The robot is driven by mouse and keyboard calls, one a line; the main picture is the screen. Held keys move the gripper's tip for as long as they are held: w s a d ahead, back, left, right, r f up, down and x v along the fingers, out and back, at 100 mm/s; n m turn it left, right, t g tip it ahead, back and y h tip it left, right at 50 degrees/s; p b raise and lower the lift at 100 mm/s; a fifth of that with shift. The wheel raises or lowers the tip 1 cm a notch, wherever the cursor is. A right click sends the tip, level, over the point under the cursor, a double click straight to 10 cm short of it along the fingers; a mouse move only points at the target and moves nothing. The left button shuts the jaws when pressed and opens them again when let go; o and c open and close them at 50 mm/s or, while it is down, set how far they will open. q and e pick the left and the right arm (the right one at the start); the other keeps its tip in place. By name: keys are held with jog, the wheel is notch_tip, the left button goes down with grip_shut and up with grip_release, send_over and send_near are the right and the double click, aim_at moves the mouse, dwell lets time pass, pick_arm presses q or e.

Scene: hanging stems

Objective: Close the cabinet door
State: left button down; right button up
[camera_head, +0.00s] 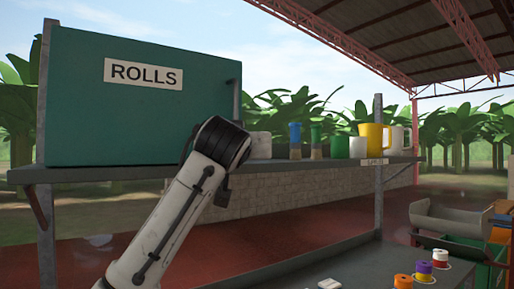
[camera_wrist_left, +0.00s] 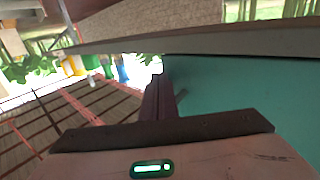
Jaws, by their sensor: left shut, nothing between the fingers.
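The cabinet (camera_head: 140,125) is a dark green box on a grey shelf, with a white label reading ROLLS (camera_head: 143,74) on its front panel. An upright dark handle (camera_head: 236,100) shows at the panel's right edge. I cannot tell from here whether the door is fully shut or ajar. My left arm rises in front of the panel's lower right; its gripper is hidden in the head view. In the left wrist view my left gripper (camera_wrist_left: 158,98) is shut and empty beside the green cabinet surface (camera_wrist_left: 245,85); contact is unclear. My right gripper is not in view.
Right of the cabinet, the shelf (camera_head: 310,161) holds several bottles and cups, including a yellow mug (camera_head: 374,139). A grey upright post (camera_head: 379,190) stands at the shelf. Below, a table holds several coloured rolls (camera_head: 424,268). Grey and green bins (camera_head: 455,217) stand at the right.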

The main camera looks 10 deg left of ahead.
pick_arm(q)
jog(key=shift+a+r, duration=0.45)
jog(key=s+d+b, duration=0.3)
jog(key=s+d, duration=0.7)
jog(key=shift+s+f, duration=0.3)
jog(key=shift+f, duration=0.15)
